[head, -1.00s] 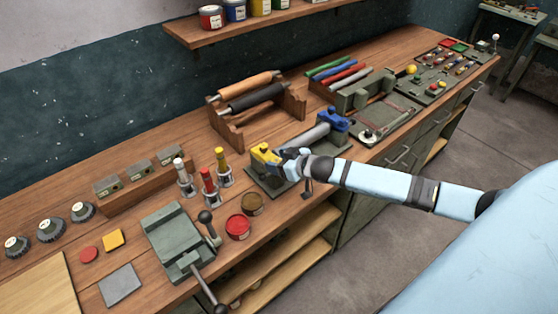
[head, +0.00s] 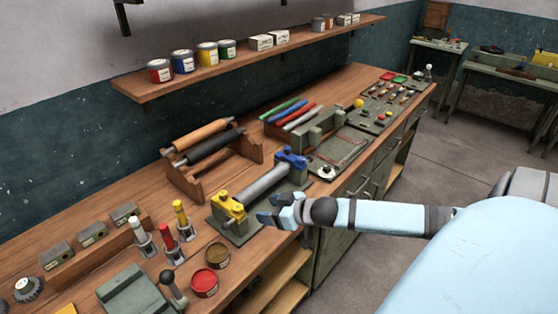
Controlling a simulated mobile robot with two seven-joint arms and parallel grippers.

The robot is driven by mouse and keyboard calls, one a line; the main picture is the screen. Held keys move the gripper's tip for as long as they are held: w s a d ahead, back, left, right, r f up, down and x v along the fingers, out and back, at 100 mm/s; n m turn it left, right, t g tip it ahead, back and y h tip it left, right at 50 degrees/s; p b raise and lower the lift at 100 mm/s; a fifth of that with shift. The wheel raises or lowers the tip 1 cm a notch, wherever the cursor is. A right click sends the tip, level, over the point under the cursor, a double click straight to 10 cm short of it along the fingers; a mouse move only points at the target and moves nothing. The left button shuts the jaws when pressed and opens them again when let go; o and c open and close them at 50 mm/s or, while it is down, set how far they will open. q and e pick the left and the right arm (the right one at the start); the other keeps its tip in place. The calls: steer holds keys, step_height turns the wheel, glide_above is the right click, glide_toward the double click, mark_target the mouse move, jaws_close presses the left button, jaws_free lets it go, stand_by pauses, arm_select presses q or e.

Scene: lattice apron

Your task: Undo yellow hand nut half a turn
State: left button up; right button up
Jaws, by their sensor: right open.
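The yellow hand nut appears to be part of the yellow clamp block (head: 230,206) at the near end of a green-grey fixture on the bench. The nut's exact outline is too small to tell. A grey roller (head: 262,184) runs from this block to a blue block (head: 291,160) at the far end. My right gripper (head: 266,209) is open and empty just to the right of the yellow block, with a small gap between them. Its fingers point left toward the block. My left gripper is not in view.
Red (head: 204,283) and brown (head: 217,256) tins stand in front of the fixture at the lower left, near several upright coloured tools (head: 181,215). A wooden rack with two rollers (head: 208,142) stands behind. The bench's front edge runs beneath my right gripper.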

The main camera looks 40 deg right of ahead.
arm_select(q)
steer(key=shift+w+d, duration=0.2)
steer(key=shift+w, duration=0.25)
arm_select(e)
steer(key=v, duration=0.3)
